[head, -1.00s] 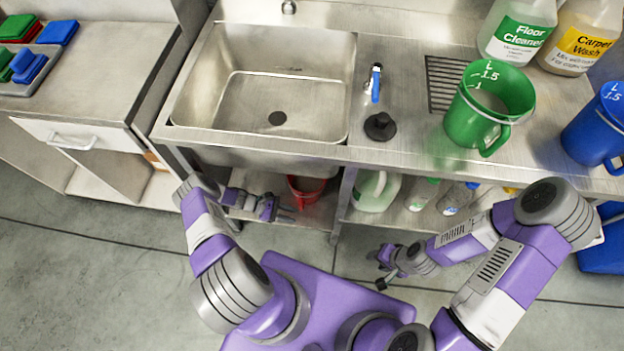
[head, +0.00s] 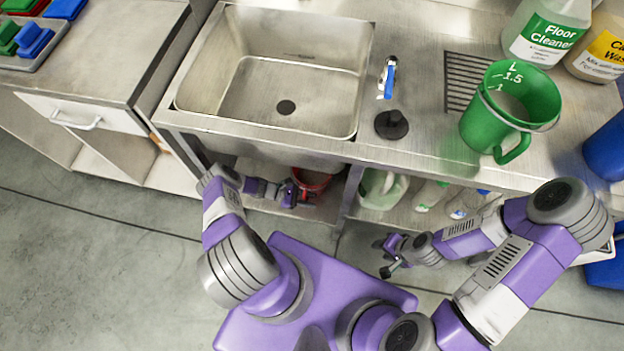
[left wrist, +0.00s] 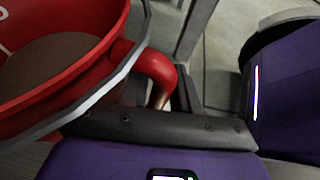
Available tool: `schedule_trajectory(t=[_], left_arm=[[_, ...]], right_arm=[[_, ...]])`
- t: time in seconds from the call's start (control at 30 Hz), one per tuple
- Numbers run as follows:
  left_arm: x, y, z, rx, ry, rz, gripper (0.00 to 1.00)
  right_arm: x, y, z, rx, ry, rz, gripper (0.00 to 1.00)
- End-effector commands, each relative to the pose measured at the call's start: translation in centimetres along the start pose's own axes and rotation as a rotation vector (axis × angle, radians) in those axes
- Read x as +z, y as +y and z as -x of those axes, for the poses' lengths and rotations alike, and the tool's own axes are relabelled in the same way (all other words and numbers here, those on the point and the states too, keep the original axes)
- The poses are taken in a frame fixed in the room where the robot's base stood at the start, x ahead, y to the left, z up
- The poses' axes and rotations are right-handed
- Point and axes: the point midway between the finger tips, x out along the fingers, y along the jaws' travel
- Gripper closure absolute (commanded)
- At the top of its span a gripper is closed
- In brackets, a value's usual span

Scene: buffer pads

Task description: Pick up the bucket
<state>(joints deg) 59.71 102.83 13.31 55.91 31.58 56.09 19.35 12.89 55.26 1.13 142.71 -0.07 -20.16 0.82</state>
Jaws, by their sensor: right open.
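A red bucket (head: 313,178) stands on the low shelf under the sink, partly hidden by the counter. My left gripper (head: 303,197) is at its front side, very close to it. In the left wrist view the bucket (left wrist: 72,88) fills the upper left, with its grey rim and red side handle (left wrist: 153,66). The handle reaches down beside the dark finger parts of my left gripper (left wrist: 168,108). The picture does not show whether the jaws grip it. My right gripper (head: 382,258) is open and empty, low in front of the counter.
A green jug (head: 500,125) and a blue jug (head: 605,150) stand on the counter (head: 430,150), right of the sink (head: 310,90). Bottles (head: 383,190) stand on the lower shelf right of the bucket, past a table leg. Open floor lies left.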

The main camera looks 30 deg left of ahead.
Motion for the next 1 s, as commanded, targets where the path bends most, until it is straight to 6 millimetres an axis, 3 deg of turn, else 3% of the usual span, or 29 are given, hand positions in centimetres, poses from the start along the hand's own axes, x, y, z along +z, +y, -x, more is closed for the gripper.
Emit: schedule_trajectory(t=[0.13,0.33,1.0], left_arm=[[0.03,0.05,0.08,0.001,0.001,-0.001,0.71],[0.03,0.05,0.1,0.0,0.001,-0.001,1.0],[0.03,0.07,0.14,0.0,0.001,-0.001,1.0]], right_arm=[[0.0,-0.02,0.03,0.0,0.0,0.0,0.57],[0.0,-0.02,0.03,0.0,0.0,0.0,0.57],[0.0,-0.02,0.03,0.0,0.0,0.0,0.57]])
